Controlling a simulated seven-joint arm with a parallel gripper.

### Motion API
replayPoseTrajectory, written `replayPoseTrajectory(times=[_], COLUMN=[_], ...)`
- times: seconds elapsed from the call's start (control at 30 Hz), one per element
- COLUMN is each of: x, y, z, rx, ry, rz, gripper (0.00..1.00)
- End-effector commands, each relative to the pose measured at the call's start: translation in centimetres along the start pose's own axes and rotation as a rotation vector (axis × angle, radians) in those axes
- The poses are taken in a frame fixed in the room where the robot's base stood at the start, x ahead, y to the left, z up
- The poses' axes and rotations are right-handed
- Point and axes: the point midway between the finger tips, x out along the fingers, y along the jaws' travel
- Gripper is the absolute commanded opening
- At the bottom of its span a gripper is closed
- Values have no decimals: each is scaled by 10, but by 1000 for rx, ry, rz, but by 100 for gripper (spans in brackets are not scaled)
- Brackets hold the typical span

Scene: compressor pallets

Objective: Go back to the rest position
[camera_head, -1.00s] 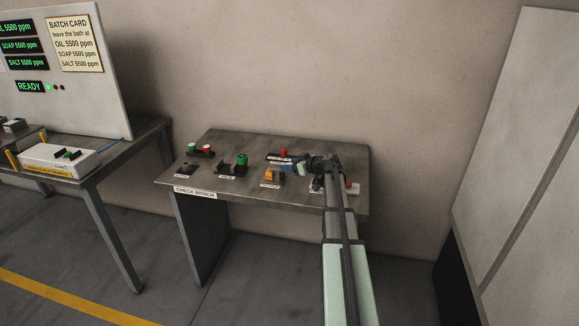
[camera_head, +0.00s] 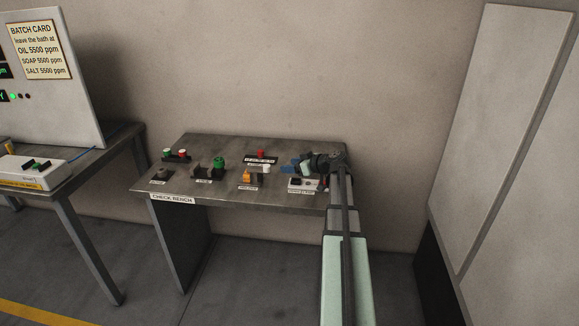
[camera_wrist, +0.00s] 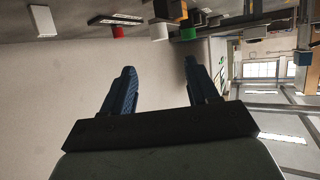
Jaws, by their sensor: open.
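My gripper (camera_head: 291,165) is over the right part of the check bench (camera_head: 262,201) in the head view, at the end of my outstretched arm. In the wrist view its two blue fingers (camera_wrist: 157,88) stand wide apart with nothing between them. In the head view a white box with a dark spot (camera_head: 298,184) sits on the bench just below the gripper. The gripper looks apart from it, though the arm hides part of the bench's right end.
A second table (camera_head: 98,160) with a batch card (camera_head: 38,49) stands left. A tall pale panel (camera_head: 500,120) stands right.

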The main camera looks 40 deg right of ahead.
Motion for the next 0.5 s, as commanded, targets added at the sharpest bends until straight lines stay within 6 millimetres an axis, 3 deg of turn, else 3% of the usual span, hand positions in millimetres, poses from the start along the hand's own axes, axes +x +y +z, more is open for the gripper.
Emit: replayPoseTrajectory(times=[0.5], x=[3], y=[-4], z=[1], rx=[6], ry=[-3], rz=[-6], gripper=[59])
